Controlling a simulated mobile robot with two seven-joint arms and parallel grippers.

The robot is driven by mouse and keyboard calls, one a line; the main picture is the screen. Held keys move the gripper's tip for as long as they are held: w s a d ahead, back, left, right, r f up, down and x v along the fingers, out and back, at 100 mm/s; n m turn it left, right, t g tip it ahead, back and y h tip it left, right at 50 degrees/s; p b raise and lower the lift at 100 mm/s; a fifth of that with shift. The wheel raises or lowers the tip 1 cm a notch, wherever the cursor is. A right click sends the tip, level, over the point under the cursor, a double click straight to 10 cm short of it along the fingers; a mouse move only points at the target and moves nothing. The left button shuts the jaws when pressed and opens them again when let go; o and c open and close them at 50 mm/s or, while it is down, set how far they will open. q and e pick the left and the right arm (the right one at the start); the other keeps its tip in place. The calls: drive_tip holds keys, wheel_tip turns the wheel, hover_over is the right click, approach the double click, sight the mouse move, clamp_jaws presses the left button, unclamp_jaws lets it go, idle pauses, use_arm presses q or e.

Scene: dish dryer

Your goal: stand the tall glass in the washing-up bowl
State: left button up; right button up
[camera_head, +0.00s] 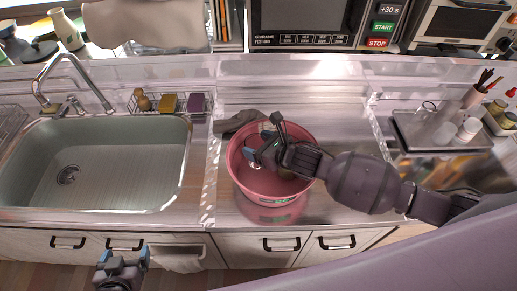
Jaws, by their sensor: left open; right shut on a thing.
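The pink washing-up bowl (238,172) stands on the steel counter right of the sink. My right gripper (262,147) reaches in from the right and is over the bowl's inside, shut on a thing. That thing is mostly hidden by the gripper and looks see-through; I take it to be the tall glass, but its outline, its tilt and whether it touches the bowl's floor cannot be told. My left gripper (123,258) is open and empty, low in front of the cabinet doors below the sink.
The empty sink (110,165) with its tap (70,85) lies to the left. A grey tray (415,130) with cups and clear ware is at the right. A wire caddy with sponges (168,103) stands behind the sink.

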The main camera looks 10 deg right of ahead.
drive_tip(key=shift+f, duration=1.2)
drive_tip(key=shift+f, duration=0.1)
drive_tip(key=o, duration=1.3)
drive_tip(key=v, duration=1.2)
drive_tip(key=shift+s, duration=0.1)
